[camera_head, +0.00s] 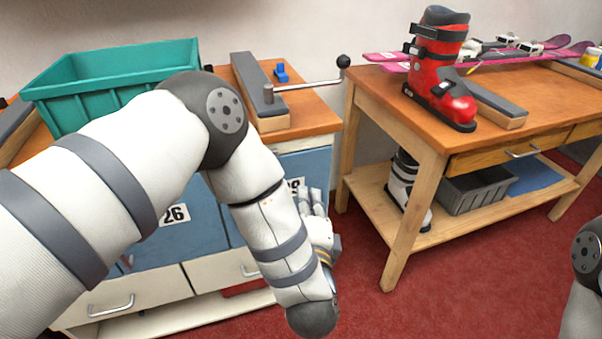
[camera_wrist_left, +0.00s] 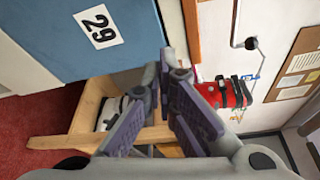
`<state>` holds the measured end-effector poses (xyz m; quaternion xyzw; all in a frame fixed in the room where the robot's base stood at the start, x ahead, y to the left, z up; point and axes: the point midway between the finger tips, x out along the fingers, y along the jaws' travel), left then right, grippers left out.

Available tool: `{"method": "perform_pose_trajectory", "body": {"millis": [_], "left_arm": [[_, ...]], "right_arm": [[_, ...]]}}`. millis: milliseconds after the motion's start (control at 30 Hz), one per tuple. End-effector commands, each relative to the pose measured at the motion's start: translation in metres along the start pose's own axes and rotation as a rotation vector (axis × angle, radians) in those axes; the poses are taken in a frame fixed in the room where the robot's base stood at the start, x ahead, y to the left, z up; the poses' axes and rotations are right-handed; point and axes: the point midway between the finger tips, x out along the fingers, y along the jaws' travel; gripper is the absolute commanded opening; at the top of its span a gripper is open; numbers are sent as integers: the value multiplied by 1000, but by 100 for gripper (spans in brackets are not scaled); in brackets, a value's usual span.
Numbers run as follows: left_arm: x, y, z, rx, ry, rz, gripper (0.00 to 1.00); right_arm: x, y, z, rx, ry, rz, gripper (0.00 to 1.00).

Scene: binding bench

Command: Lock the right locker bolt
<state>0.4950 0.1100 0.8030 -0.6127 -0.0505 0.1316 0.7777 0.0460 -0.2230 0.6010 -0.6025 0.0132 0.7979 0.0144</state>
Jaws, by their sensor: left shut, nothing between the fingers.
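The right locker door, numbered 29 (camera_wrist_left: 99,27), is blue and fills the upper left of the left wrist view, which is turned on its side. In the head view most of this door (camera_head: 308,165) is hidden behind my left arm. My left gripper (camera_head: 312,196) is in front of the door's right part; it also shows in the left wrist view (camera_wrist_left: 170,68). Its fingers are shut and empty. I cannot make out the right locker bolt in either view. The left locker door, numbered 26 (camera_head: 190,238), is partly covered by my arm. My right gripper is out of view.
A teal crate (camera_head: 115,85) and a clamp lever with a black knob (camera_head: 343,62) are on the bench above the lockers. A second wooden bench (camera_head: 385,95) with a red ski boot (camera_head: 440,75) stands to the right. Red floor (camera_head: 440,285) lies open in front.

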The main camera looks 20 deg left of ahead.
Motion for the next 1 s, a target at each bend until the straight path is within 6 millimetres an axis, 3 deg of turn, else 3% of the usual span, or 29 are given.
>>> {"method": "perform_pose_trajectory", "body": {"millis": [367, 800, 1000], "left_arm": [[9, 2, 0, 1, 0, 2, 0], [102, 5, 1, 1, -2, 5, 0], [91, -5, 31, -1, -1, -4, 0]], "right_arm": [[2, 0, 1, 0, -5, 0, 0], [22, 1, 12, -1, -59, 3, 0], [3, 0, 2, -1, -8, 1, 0]]}}
